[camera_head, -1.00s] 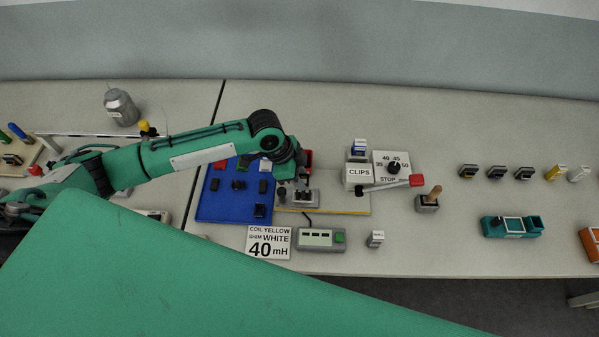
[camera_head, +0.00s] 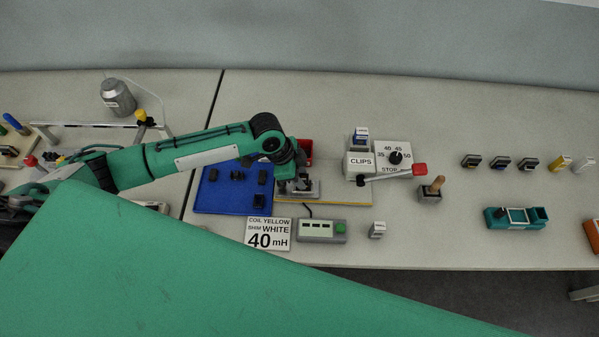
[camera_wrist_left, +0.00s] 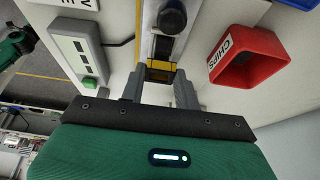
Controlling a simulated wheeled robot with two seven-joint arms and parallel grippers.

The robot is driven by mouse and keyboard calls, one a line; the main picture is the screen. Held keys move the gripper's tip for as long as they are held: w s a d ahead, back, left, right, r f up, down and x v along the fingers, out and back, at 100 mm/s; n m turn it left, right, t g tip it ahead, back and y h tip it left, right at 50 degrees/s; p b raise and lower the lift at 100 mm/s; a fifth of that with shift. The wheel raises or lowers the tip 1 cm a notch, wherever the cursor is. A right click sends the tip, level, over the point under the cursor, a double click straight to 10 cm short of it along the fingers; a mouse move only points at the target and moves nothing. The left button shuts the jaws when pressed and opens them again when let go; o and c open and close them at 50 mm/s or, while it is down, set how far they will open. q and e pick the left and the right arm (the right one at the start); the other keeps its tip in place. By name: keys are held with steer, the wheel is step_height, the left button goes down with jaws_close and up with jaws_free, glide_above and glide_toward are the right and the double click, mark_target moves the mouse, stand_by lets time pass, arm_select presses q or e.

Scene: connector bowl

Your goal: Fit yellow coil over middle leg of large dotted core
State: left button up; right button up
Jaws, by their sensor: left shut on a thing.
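My left gripper (camera_head: 299,187) points down over the small grey fixture (camera_head: 312,190) on the board beside the blue mat. In the left wrist view its fingers (camera_wrist_left: 160,88) are shut on the yellow coil (camera_wrist_left: 159,66), which shows as a yellow and black block at the fingertips. The coil sits in line with the grey fixture (camera_wrist_left: 166,47). The large dotted core is not clearly seen; the gripper and coil cover that spot, so I cannot tell whether the coil is around its middle leg. My right gripper is not in view.
A red CHIPS bin (camera_wrist_left: 248,58) stands close beside the gripper. A meter with a green button (camera_head: 321,230) and a COIL YELLOW, SHIM WHITE, 40 mH card (camera_head: 268,233) lie in front. Dark core parts lie on the blue mat (camera_head: 225,200). A red-handled lever (camera_head: 418,169) is to the right.

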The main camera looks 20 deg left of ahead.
arm_select(q)
steer(key=shift+f+b, duration=0.35)
steer(key=shift+f, duration=0.7)
steer(key=o, duration=1)
steer(key=shift+o, duration=0.2)
